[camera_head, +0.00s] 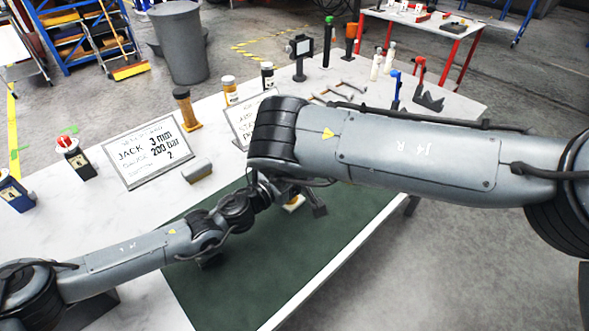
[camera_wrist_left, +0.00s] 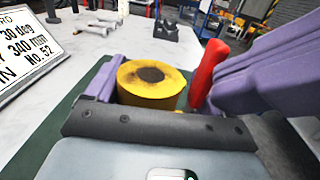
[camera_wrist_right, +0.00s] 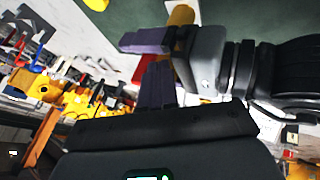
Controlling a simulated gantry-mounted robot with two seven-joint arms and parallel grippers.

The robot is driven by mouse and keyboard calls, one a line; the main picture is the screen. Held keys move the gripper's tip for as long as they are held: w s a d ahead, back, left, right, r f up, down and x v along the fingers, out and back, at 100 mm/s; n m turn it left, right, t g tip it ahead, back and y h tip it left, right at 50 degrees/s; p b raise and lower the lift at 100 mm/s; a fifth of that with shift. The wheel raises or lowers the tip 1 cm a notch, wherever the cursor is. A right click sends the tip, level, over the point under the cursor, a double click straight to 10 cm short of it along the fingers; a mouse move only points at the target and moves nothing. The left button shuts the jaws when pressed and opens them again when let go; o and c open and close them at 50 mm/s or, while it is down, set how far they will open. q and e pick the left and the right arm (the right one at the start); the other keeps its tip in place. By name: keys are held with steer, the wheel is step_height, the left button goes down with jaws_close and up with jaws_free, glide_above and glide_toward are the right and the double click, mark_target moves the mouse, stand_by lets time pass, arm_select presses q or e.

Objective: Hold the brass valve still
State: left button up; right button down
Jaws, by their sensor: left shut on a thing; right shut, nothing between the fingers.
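The brass valve (camera_wrist_left: 150,82) shows in the left wrist view as a yellow cylinder with a dark round top and a red handle (camera_wrist_left: 207,72) beside it. My left gripper (camera_wrist_left: 148,98) is shut on it, with purple fingers at its sides. In the right wrist view, part of a yellow body, likely the valve (camera_wrist_right: 182,14), shows at the top beside my left gripper. My right gripper (camera_wrist_right: 157,78) is shut and empty, close to the left one.
A green mat (camera_head: 235,262) covers the front of the white table (camera_head: 140,215). A sign (camera_head: 146,152) and a grey block (camera_head: 197,170) stand left of the mat. Bottles, tools and stands line the back. A small yellow-and-white thing (camera_head: 293,204) lies below my right arm.

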steer(key=shift+w+d+r+g+y, duration=0.1)
steer(key=shift+w+d+g+y, duration=0.3)
steer(key=shift+w+g+y, duration=0.1)
stand_by(0.7)
steer(key=w+d+m+g+y, duration=0.1)
steer(key=w+d+g+y, duration=0.2)
steer(key=w+d, duration=0.1)
steer(key=shift+d+f, duration=0.2)
steer(key=shift+d, duration=0.2)
stand_by(0.5)
steer(key=shift+w, duration=0.1)
steer(key=shift+f, duration=0.1)
stand_by(0.5)
steer(key=shift+s+a+f, duration=0.35)
steer(key=shift+s+a, duration=0.35)
steer(key=shift+a, duration=0.05)
